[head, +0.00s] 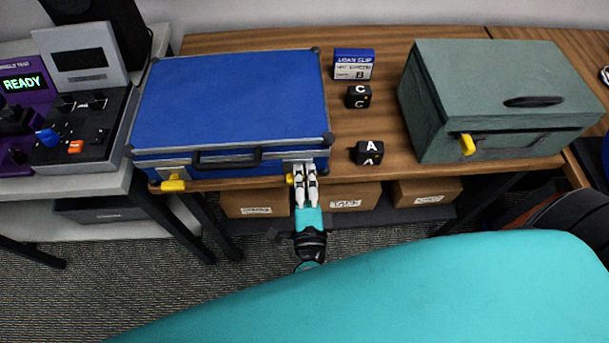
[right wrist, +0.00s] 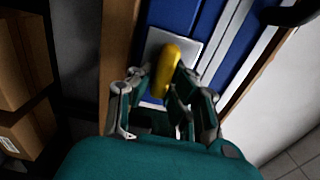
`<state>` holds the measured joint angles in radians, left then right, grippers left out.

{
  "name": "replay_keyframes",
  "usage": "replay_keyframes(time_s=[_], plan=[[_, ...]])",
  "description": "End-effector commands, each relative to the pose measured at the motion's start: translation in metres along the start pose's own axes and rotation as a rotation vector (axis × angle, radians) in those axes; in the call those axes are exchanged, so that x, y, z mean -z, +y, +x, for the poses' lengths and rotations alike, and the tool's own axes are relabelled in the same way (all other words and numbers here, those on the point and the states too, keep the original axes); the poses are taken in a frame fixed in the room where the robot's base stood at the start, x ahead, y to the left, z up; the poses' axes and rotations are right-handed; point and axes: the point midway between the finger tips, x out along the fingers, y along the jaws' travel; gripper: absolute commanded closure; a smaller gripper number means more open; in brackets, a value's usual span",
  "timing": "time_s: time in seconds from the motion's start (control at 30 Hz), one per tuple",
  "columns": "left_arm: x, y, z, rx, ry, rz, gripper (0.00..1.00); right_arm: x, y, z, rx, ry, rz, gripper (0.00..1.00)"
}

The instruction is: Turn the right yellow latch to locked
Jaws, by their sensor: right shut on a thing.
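The blue case (head: 230,100) lies closed on the wooden table with its front at the table's front edge. Its left yellow latch (head: 173,185) points sideways. Its right yellow latch (head: 290,179) is mostly hidden by my right gripper (head: 306,172) in the head view. In the right wrist view the right latch (right wrist: 168,66) stands over a pale metal plate on the blue front, between the fingers of my right gripper (right wrist: 165,85), which is shut on it. My left gripper is not in view.
A green toolbox (head: 440,100) with its own yellow latch stands at the right. Black blocks A (head: 369,153) and C (head: 358,96) and a small blue-and-white box (head: 353,64) stand between the cases. Cardboard boxes (head: 258,203) sit under the table.

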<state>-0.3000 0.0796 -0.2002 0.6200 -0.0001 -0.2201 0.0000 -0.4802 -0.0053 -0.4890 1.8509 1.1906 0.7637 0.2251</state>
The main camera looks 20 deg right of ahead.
Motion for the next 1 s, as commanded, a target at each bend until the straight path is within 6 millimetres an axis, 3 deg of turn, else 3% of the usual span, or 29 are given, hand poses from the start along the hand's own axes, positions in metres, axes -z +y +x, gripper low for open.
replay_keyframes(time_s=[0.3, 0.33, 0.53, 0.83, 1.0], plan=[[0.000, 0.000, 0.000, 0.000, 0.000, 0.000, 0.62, 0.000, 0.002, -0.001, -0.006, -0.001, 0.004, 1.00], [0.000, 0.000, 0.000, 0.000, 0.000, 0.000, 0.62, 0.000, 0.002, -0.001, -0.006, -0.001, 0.004, 0.86], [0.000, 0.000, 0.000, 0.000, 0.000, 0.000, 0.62, 0.000, 0.002, -0.001, -0.004, -0.001, 0.003, 0.62], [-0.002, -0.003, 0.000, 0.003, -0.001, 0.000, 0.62, 0.000, 0.001, -0.003, -0.003, -0.001, 0.002, 0.62], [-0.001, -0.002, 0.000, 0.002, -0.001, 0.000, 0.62, 0.000, 0.002, -0.026, -0.006, -0.001, 0.001, 0.62]])
